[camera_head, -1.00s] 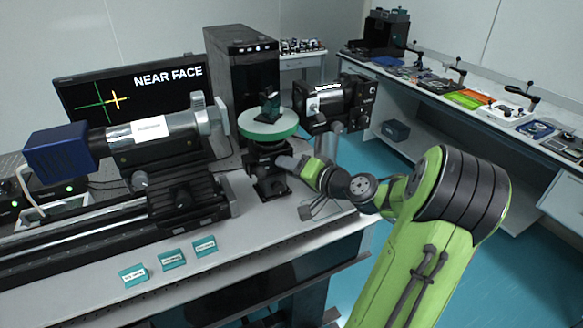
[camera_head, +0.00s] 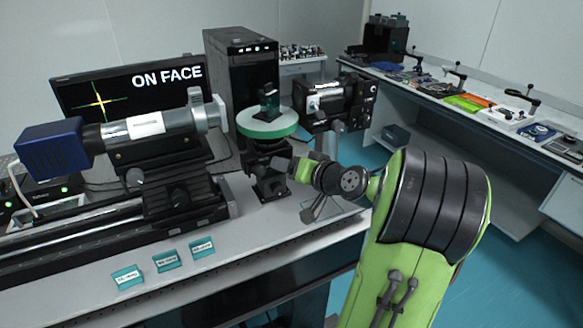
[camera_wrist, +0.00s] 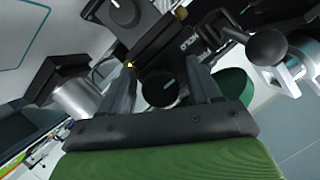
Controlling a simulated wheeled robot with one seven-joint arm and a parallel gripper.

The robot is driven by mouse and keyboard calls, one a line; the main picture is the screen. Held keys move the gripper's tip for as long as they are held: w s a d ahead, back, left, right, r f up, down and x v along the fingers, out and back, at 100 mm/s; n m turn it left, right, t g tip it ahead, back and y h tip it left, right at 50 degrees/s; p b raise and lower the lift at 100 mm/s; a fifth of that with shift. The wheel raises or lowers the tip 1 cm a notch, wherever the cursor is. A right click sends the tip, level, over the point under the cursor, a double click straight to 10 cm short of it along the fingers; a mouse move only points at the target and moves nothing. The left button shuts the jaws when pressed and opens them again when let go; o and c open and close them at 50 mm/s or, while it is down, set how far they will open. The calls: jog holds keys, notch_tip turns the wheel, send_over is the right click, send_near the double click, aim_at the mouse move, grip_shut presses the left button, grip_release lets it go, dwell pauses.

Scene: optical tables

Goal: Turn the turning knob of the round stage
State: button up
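The round stage (camera_head: 268,132) has a white top with a green rim and carries a small dark glass block (camera_head: 269,101). Its black mount (camera_head: 268,182) stands on the table below. My gripper (camera_head: 285,165) is at the front right of this mount, under the disc. In the wrist view a round black knob (camera_wrist: 161,88) sits between the two fingers of my gripper (camera_wrist: 161,74). Gaps show on both sides of the knob, so the fingers look open around it. The monitor (camera_head: 130,105) reads "ON FACE", with the green and yellow crosses overlapping.
A blue-ended tube (camera_head: 145,128) on a rail stands left of the stage. A black instrument (camera_head: 335,103) stands close on the right. Several small teal labelled blocks (camera_head: 167,260) lie at the table front. A computer tower (camera_head: 241,70) is behind.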

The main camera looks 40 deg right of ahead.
jog(key=p+v, duration=0.2)
jog(key=v, duration=1.3)
jog(key=shift+s, duration=0.35)
jog(key=shift+r, duration=0.1)
jog(key=w+a+f+n+g+y+p, duration=0.1)
jog(key=w+a+n+g+p, duration=0.15)
jog(key=a, duration=0.65)
jog(key=w+a+n+g+y+p, duration=0.2)
jog(key=a+n+g, duration=0.15)
jog(key=a, duration=0.65)
jog(key=s+a+r+n+g+h+p, duration=0.1)
jog(key=s+a+r+g+h+p, duration=0.1)
jog(key=s+a, duration=0.4)
jog(key=s, duration=0.4)
jog(key=shift+s+a+r+n+g+p, duration=0.15)
jog(key=shift+a+r+n+g+p, duration=0.15)
jog(key=shift+n+p, duration=0.1)
